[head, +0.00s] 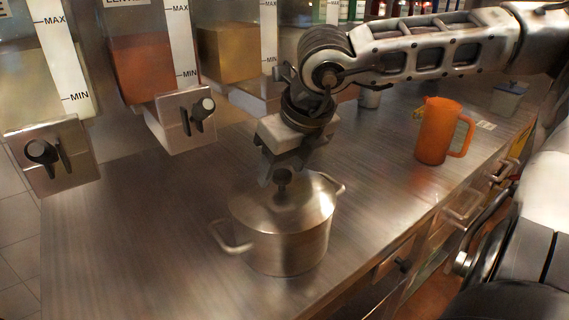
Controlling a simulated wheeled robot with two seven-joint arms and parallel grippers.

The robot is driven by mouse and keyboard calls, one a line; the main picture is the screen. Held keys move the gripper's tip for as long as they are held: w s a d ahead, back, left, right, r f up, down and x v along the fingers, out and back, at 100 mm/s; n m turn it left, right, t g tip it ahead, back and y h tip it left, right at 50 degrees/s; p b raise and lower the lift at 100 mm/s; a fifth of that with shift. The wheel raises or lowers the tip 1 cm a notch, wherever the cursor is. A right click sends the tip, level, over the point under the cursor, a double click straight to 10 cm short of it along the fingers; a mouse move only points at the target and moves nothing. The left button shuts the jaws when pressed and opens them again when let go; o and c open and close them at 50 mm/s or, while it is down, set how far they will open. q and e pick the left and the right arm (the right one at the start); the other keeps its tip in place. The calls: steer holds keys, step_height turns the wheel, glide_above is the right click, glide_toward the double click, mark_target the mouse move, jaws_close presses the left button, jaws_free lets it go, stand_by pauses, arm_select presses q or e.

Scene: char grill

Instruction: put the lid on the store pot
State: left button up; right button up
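The steel store pot (290,255) stands on the metal counter, with a loop handle on either side. The round steel lid (262,208) lies over the pot's mouth and looks about level. I cannot tell whether its rim is fully seated all round. The lid's dark knob (283,181) points up. My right gripper (284,174) points down right at the knob, with its fingers apart and the knob showing between and below them. I see no clear contact between the fingers and the knob. My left gripper is out of view.
An orange jug (437,131) stands at the right on the counter (130,245). A small metal cup (369,96) stands behind my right arm. Dispensers with taps (184,116) hang over the back left. The counter left of the pot is clear. Drawers with handles line the front edge.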

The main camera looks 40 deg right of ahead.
steer(key=w+p+v, duration=0.1)
steer(key=p+v, duration=0.1)
steer(key=v, duration=0.9)
steer(key=w+r+p+v, duration=0.1)
steer(key=p+v, duration=0.2)
steer(key=v, duration=0.8)
steer(key=shift+w+r, duration=0.25)
steer(key=shift+r, duration=0.05)
steer(key=shift+w+f, duration=0.1)
steer(key=shift+f, duration=0.05)
